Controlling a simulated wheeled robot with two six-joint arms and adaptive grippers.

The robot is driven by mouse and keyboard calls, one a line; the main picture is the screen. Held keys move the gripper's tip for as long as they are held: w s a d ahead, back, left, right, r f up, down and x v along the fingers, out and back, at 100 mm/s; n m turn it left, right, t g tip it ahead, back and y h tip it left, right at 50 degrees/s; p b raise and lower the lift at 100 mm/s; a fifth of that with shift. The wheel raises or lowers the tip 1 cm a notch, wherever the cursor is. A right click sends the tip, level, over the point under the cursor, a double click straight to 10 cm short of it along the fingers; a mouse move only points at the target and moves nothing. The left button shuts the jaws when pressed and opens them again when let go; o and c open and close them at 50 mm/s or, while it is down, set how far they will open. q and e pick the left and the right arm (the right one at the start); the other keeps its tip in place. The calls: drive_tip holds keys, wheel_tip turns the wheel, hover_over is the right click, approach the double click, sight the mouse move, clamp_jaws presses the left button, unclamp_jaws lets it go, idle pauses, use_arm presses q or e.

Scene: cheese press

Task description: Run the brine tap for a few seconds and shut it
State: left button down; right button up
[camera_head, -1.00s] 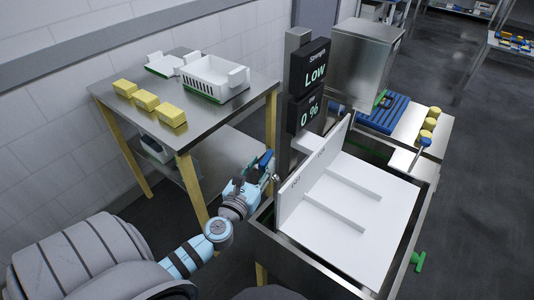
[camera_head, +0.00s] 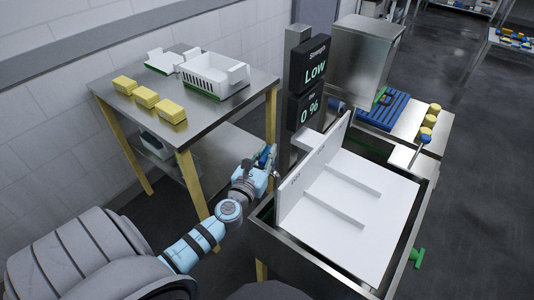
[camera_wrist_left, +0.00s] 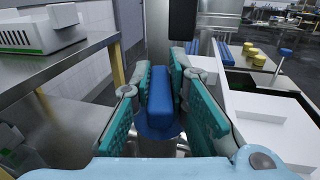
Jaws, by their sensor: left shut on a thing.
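My left gripper (camera_head: 266,160) is beside the left wall of the steel basin, just left of the dark display post. In the left wrist view its two teal-padded fingers (camera_wrist_left: 160,100) are on either side of an upright blue tap handle (camera_wrist_left: 160,92), and the gripper is shut on it. A round blue base shows under the handle. The tap's spout and any flow of brine are hidden. The upper display (camera_head: 315,63) reads "Strength Low" and the lower display (camera_head: 305,112) reads "0 %". My right gripper is not in view.
The steel basin (camera_head: 310,262) holds a white tray with dividers (camera_head: 385,215). A green valve handle (camera_head: 417,257) sticks out at its front right. A table (camera_head: 200,125) at the left bears yellow blocks (camera_head: 145,97) and a white crate (camera_head: 215,76). Blue racks (camera_head: 385,112) stand behind the basin.

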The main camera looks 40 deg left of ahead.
use_arm(q)
drive_tip(key=shift+n+y, duration=0.4)
drive_tip(key=shift+y, duration=0.2)
drive_tip(key=n+g+y, duration=0.1)
drive_tip(key=n+y, duration=0.1)
drive_tip(key=shift+g+y, duration=0.3)
drive_tip(key=shift+n+g+y, duration=0.7)
drive_tip(key=shift+n+y, duration=0.1)
drive_tip(key=shift+y, duration=0.4)
drive_tip(key=shift+f+n+g+y, duration=0.1)
drive_tip(key=shift+n+g+y, duration=0.8)
drive_tip(key=shift+y, duration=0.2)
drive_tip(key=n+g+y+b, duration=0.3)
drive_tip(key=g, duration=0.1)
drive_tip(key=shift+w+f+n+g, duration=0.1)
drive_tip(key=shift+n+g, duration=0.2)
drive_tip(key=shift+g, duration=0.1)
drive_tip(key=n+g+y+b, duration=0.1)
drive_tip(key=n+g+b, duration=0.1)
drive_tip(key=g, duration=0.1)
drive_tip(key=shift+n+g+y+b, duration=0.5)
drive_tip(key=shift+n+g+b, duration=0.75)
drive_tip(key=shift+g, duration=0.55)
